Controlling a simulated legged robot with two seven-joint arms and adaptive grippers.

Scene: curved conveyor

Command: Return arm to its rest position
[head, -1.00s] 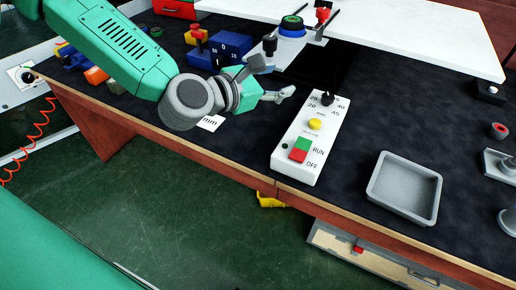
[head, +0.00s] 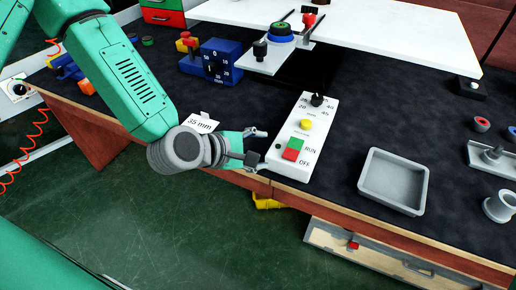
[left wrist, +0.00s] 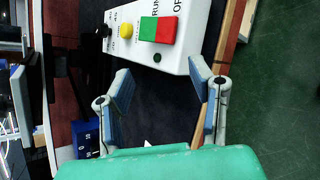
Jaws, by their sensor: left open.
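My left arm comes in from the upper left in the head view. Its gripper (head: 258,146) is over the front part of the dark table, just left of the white control box (head: 304,135). In the left wrist view the gripper (left wrist: 160,95) has its two fingers spread wide with nothing between them. The control box (left wrist: 188,52) shows beyond the fingertips, with a yellow button, a green and red switch and a black knob. Whether a fingertip touches the box I cannot tell. My right gripper is in neither view.
A grey tray (head: 393,181) lies right of the control box. A blue block with a dial (head: 222,62) and a 35 mm card (head: 200,122) are near the arm. A white raised board (head: 370,28) spans the back. A drawer (head: 380,252) is below the table's front edge.

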